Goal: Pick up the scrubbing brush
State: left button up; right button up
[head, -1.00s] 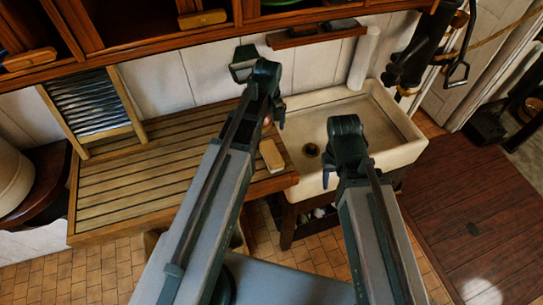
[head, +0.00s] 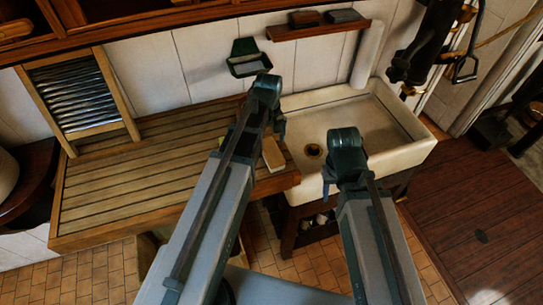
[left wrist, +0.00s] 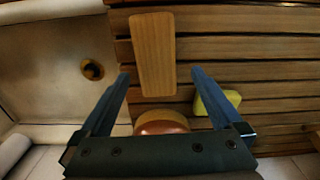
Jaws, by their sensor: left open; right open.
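The scrubbing brush appears to be a pale wooden block with rounded corners (head: 273,153), lying on the right end of the slatted drainboard (head: 130,190) beside the sink. It also shows in the left wrist view (left wrist: 153,50); any bristles are hidden beneath. My left gripper (head: 279,127) is open and empty above the board near the block. In the left wrist view its fingers (left wrist: 160,71) spread on both sides of the block's near end, apparently not touching it. My right gripper (head: 328,178) is open in front of the sink; its fingers are partly hidden.
A rounded copper-coloured object (left wrist: 160,123) and a yellow block (left wrist: 217,100) lie close to the left fingers. The white sink (head: 385,165) is at the right. A green holder (head: 248,58) and a small shelf (head: 320,32) hang on the wall. A washboard (head: 75,95) leans at the left.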

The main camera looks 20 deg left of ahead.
aim_at(271, 150)
pick_arm(q)
jog(key=f+b, duration=0.2)
jog(key=d+f+b, duration=0.1)
jog(key=f+b, duration=0.2)
jog(key=shift+s+f, duration=0.1)
jog(key=shift+s, duration=0.05)
grip_shut()
dwell(0.4)
